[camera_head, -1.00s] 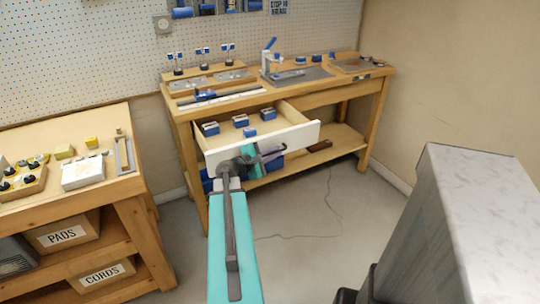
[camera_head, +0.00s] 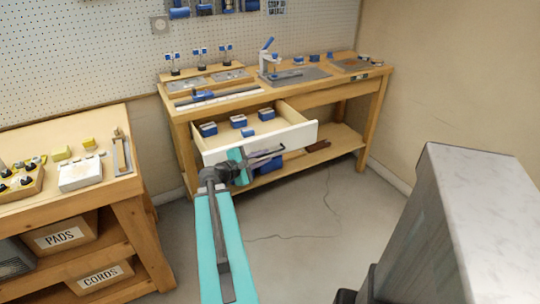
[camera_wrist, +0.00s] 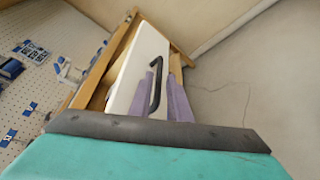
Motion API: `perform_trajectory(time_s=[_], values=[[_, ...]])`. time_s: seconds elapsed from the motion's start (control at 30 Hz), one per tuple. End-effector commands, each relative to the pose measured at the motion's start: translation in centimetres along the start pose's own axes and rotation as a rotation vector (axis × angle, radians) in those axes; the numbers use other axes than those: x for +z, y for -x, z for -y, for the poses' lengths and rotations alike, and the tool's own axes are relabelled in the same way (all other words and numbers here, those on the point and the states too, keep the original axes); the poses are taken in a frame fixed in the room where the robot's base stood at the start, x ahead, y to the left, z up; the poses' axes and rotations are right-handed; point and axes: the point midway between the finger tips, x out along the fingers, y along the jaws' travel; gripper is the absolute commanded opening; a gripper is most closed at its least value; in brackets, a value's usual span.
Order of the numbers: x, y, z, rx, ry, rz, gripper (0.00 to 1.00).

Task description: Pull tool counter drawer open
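The tool counter drawer (camera_head: 290,138) stands pulled out from under the bench top, with its inside showing and blue-topped items in it. Its white front also shows in the wrist view (camera_wrist: 142,70), with a black bar handle (camera_wrist: 156,88). My gripper (camera_wrist: 161,76) is at the handle. Its two purple fingers stand apart on either side of the bar, with a gap visible, so it looks open around the handle rather than clamped. In the head view my gripper (camera_head: 280,152) is just in front of the drawer front; the handle is not clear there.
The tool bench (camera_head: 370,75) carries tools and fixtures on top. A second wooden bench (camera_head: 120,185) with boxes stands at the left. A grey block with a pale top (camera_head: 475,200) is at the right. The floor before the drawer is open, with a thin cable on it.

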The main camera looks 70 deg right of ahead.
Motion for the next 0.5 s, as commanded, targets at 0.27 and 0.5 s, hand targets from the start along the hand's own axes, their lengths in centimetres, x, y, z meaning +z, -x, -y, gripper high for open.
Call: perform_trajectory(time_s=[0.27,0.5], values=[[0.3,2.9,-0.3,-0.002,0.002,0.001,0.17],[0.3,4.3,-0.3,-0.001,0.002,0.001,0.17]])
